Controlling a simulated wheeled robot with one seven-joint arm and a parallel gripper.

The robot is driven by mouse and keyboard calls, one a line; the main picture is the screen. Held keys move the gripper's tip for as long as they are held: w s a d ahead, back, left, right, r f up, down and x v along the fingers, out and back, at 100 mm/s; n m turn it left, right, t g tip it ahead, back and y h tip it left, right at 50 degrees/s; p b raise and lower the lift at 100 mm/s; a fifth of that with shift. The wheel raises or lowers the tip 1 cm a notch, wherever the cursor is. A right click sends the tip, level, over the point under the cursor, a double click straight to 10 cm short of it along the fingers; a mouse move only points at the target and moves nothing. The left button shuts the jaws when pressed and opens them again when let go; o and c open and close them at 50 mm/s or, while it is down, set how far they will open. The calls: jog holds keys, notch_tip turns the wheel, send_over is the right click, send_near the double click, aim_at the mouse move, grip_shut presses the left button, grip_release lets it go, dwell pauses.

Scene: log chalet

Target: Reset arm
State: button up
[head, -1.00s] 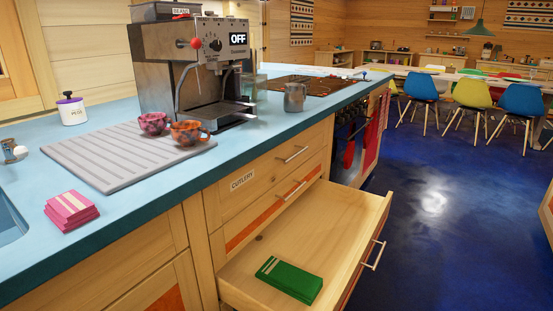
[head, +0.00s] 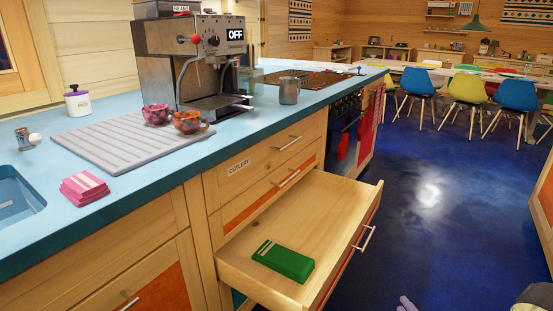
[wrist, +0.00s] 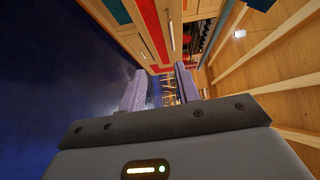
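My gripper (wrist: 160,82) shows in the wrist view with its two purple-grey fingers spread apart and nothing visible between them. The floor lies to the left and wooden cabinet fronts lie beyond the fingers. A green folded cloth stack (head: 283,262) lies inside the drawer, apart from my arm.
The blue counter (head: 120,190) holds an espresso machine (head: 190,65), two patterned cups (head: 188,123) on a grey ribbed mat (head: 105,150), a metal mug (head: 289,91) and pink cloths (head: 84,188).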

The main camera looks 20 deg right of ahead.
jog(key=w+a+r+n+g+p, duration=0.1)
jog(key=w+a+r+n+g, duration=0.4)
jog(key=a, duration=0.2)
jog(key=w+a+r+n+g+p, duration=0.1)
jog(key=w+a+r+n+g, duration=0.4)
jog(key=a, duration=0.3)
jog(key=s+a+r+n+g+p, duration=0.1)
jog(key=s+a+r+n+g, duration=0.15)
jog(key=s+a+r, duration=0.35)
jog(key=s+a+r+n+g, duration=0.1)
jog(key=s+a+n, duration=0.25)
jog(key=a, duration=0.35)
jog(key=s+a+r+n+g+p, duration=0.1)
jog(key=s+a+r+n, duration=0.1)
jog(key=s+a+r, duration=0.4)
notch_tip(320, 180, up, 35)
jog(key=w+p, duration=0.1)
jog(key=p, duration=3.7)
jog(key=shift+a+r, duration=0.2)
jog(key=shift+a, duration=0.2)
jog(key=shift+w+g, duration=0.2)
jog(key=shift+g, duration=0.05)
jog(key=shift+s, duration=0.25)
